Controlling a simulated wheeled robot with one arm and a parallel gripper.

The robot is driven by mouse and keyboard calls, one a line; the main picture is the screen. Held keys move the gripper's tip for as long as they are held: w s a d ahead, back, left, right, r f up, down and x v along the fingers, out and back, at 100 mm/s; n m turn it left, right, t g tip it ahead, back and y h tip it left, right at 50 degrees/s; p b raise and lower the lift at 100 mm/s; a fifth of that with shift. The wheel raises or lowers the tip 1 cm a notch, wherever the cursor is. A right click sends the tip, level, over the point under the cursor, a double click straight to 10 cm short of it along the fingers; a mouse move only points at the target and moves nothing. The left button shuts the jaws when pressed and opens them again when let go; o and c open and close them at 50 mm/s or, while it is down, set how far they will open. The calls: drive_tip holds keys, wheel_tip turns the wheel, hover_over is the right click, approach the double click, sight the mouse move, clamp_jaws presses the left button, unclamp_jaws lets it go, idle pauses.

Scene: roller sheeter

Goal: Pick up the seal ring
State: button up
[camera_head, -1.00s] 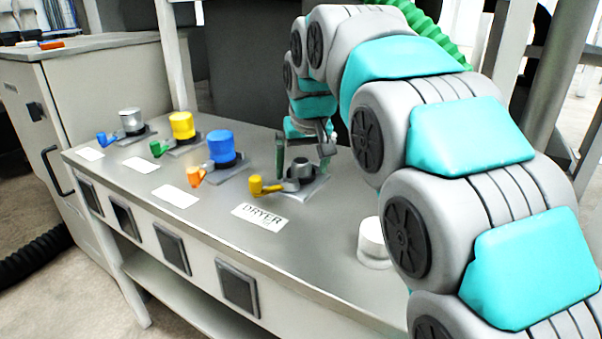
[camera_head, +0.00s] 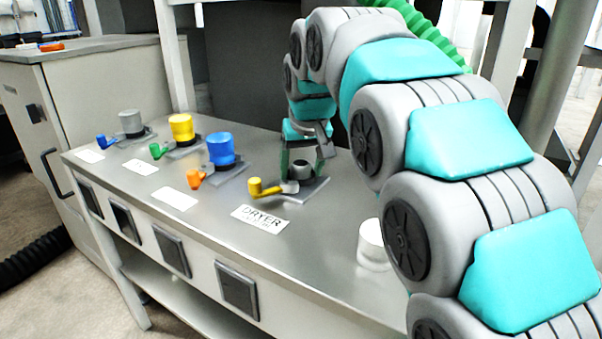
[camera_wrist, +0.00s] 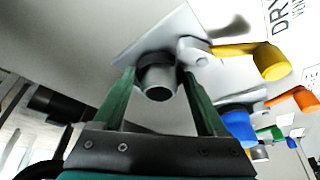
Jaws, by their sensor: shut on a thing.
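The seal ring (camera_wrist: 154,57) is a dark ring around the short grey cylinder (camera_wrist: 160,81) of the station beside the DRYER label. My gripper (camera_wrist: 155,74) has one green finger on each side of it and is shut on it. In the head view my gripper (camera_head: 302,163) points down over this station's grey metal plate (camera_head: 314,187). The fingers partly hide the ring there, and the ring is still down at the cylinder.
A yellow-handled valve (camera_head: 258,187) projects left from this station. Stations with a blue cup (camera_head: 221,148), yellow cup (camera_head: 181,127) and grey cup (camera_head: 131,122) stand to the left. A white cylinder (camera_head: 371,242) stands on the bench front right. The bench's front strip is mostly clear.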

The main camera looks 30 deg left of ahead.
drive_tip(key=shift+r, duration=0.1)
drive_tip(key=shift+r, duration=3.4)
drive_tip(key=s+d+b, duration=0.3)
drive_tip(key=s+d, duration=0.8)
drive_tip(key=s, duration=0.2)
drive_tip(key=shift+s+d, duration=0.3)
drive_tip(key=shift+s, duration=0.1)
drive_tip(key=shift+s, duration=0.1)
